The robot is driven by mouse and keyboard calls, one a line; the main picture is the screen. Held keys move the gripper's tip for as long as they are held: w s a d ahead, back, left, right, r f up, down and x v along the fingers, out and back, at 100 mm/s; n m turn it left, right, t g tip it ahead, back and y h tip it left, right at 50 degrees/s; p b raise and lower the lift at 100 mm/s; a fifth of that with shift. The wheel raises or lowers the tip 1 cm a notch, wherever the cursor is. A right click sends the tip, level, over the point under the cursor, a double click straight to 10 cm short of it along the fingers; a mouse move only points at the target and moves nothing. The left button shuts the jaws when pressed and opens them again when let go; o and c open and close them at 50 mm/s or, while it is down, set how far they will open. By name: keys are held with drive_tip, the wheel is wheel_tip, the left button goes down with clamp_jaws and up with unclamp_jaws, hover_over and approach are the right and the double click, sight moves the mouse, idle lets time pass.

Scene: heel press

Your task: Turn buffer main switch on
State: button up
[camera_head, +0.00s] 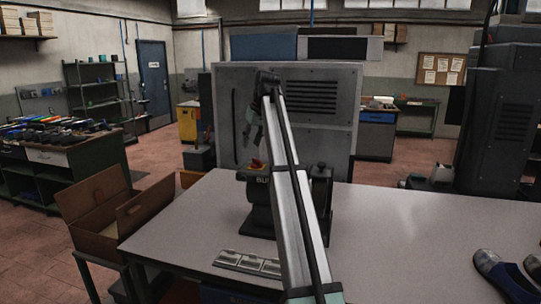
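The buffer (259,212) is a dark machine on the grey worktable, with a label starting "BU" on its front. A red knob on a yellow base (256,165), which looks like its main switch, sits on top at the left. Its on or off position is too small to read. My gripper (250,140) hangs above and slightly left of the red knob, apart from it in the picture. Its fingers are small and dark, so I cannot tell whether they are open or shut. My arm crosses in front and hides the middle of the buffer.
The grey worktable (400,230) is mostly clear on the right, with shoes (497,275) at its right edge. A metal plate (247,263) lies near the front. A large grey cabinet (335,100) stands behind.

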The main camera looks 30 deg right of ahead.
drive_tip(key=h, duration=0.1)
approach(257, 160)
drive_tip(key=shift+m, duration=0.3)
drive_tip(key=p+x, duration=0.5)
drive_tip(key=x, duration=0.4)
drive_tip(key=shift+w, duration=0.1)
drive_tip(key=shift+t, duration=0.3)
clamp_jaws()
